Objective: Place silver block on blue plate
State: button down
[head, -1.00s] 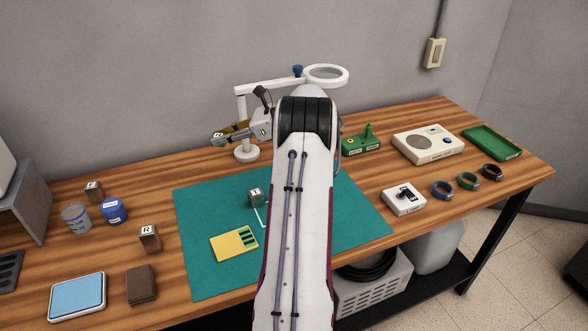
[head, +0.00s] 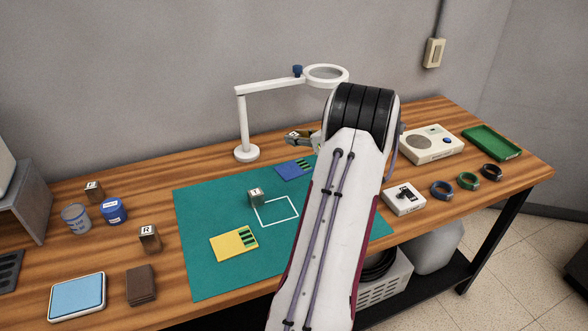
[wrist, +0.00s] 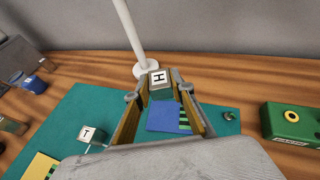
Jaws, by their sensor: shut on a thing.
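The silver block (wrist: 160,84), marked H on top, is held between the fingertips of my gripper (wrist: 158,92). The blue plate (wrist: 165,117), with a striped green and dark end, lies flat on the mat. In the wrist view it shows between the fingers, below the held block. In the head view the blue plate (head: 291,170) lies at the mat's back edge, and the block appears above it. I see no contact between them.
The green mat (head: 200,265) also carries a yellow plate (head: 232,245), a grey block marked T (head: 256,198) and a white outline (head: 277,212). A white magnifier lamp (head: 242,122) stands behind. A green fixture (wrist: 293,120) is at right.

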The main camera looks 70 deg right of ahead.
dwell(0.3)
send_over(297, 170)
jog(key=shift+f, duration=3.05)
jog(key=shift+f, duration=1.9)
jog(key=shift+f, duration=0.1)
jog(key=c, duration=1.7)
grip_release()
